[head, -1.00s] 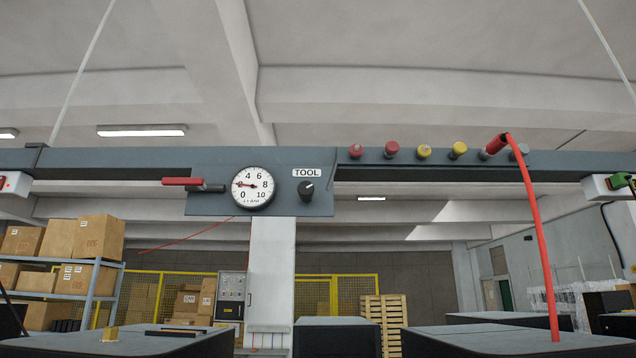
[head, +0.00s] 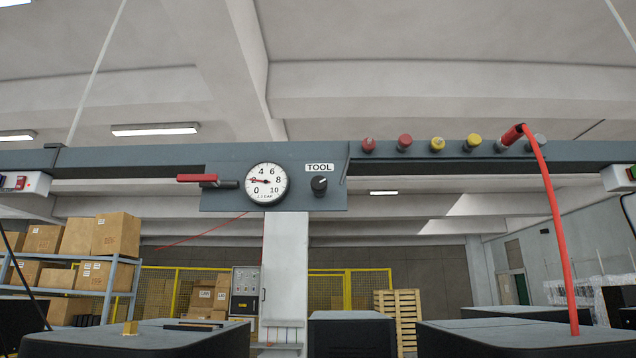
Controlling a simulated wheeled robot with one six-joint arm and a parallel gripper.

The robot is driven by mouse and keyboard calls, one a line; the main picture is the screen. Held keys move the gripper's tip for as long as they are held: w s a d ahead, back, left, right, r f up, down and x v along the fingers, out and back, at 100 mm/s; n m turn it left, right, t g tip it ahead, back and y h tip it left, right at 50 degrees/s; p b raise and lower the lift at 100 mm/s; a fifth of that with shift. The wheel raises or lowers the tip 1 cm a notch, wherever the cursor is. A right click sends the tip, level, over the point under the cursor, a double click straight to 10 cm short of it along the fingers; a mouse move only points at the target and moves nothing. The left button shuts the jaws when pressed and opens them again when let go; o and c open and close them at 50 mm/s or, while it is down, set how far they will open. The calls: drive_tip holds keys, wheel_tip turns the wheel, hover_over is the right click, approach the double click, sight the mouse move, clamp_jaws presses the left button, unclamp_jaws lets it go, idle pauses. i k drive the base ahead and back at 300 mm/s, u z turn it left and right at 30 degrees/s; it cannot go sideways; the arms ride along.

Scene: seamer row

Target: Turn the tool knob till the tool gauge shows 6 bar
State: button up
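The tool gauge (head: 266,184) is a round white dial on a dark grey panel (head: 220,202) fixed to the overhead beam. Its red needle points left and slightly up, at about the 2 mark. The tool knob (head: 319,186) is black and round, to the right of the gauge under the white TOOL label (head: 319,167). A pale mark on the knob points to the upper right. My gripper is not in view, and nothing touches the knob.
A red-handled lever (head: 197,178) sticks out left of the gauge. Red and yellow fittings (head: 437,144) line the beam's right part, where a red hose (head: 556,225) hangs down. Dark-topped units (head: 140,340) stand below. Space in front of the knob looks clear.

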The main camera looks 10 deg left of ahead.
sight(319, 184)
drive_tip(key=k, duration=0.5)
drive_tip(key=u, duration=1.85)
drive_tip(key=i, duration=0.95)
drive_tip(key=z, duration=2)
